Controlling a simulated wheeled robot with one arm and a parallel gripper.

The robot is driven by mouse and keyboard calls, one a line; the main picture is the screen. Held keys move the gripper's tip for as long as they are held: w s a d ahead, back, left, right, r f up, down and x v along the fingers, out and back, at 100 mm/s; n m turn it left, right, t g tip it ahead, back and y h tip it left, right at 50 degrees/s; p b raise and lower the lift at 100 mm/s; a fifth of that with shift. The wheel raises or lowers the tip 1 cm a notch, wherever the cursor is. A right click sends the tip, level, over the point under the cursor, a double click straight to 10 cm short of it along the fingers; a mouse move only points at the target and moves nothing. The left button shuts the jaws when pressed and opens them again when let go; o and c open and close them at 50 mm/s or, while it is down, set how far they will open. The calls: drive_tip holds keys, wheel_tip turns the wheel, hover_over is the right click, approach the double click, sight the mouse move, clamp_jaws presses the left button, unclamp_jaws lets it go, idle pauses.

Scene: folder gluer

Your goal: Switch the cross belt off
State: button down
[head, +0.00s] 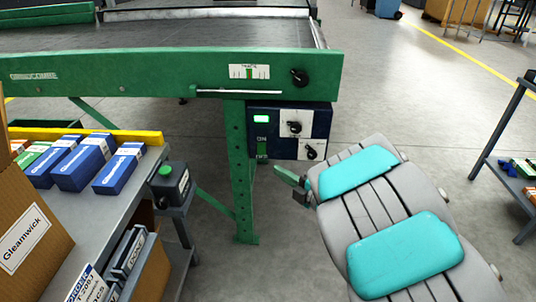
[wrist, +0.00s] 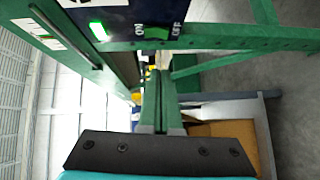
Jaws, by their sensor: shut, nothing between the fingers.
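A dark blue control box (head: 318,118) hangs under the green side rail of the belt machine, right of the green leg. Its left part has a lit green lamp (head: 261,119) and, below it, a small switch (head: 262,149) between the words ON and OFF. In the wrist view, turned sideways, the lamp (wrist: 98,31) glows and the switch (wrist: 157,33) shows between the labels; its exact position is unclear. My gripper (head: 279,170) is shut and empty, just below and right of the switch, apart from it. The fingers also show in the wrist view (wrist: 153,74).
Two black knobs on white plates (head: 295,127) sit right of the switch. The green leg (head: 243,180) stands left of my gripper. A small box with a green button (head: 171,184) and a grey table (head: 95,215) with blue cartons are further left.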

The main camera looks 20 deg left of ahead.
sight(259, 152)
drive_tip(key=shift+w+a+f+p, duration=0.15)
drive_tip(key=shift+w+a+p, duration=0.15)
drive_tip(key=shift+w+a, duration=0.8)
drive_tip(key=shift+w+a+f+p, duration=0.2)
drive_tip(key=shift+w+a+p, duration=0.05)
drive_tip(key=shift+w+a, duration=0.8)
drive_tip(key=shift+w+a+f+p, duration=0.15)
drive_tip(key=shift+w+a+p, duration=0.15)
drive_tip(key=shift+w+a, duration=0.8)
drive_tip(key=shift+w+d, duration=0.15)
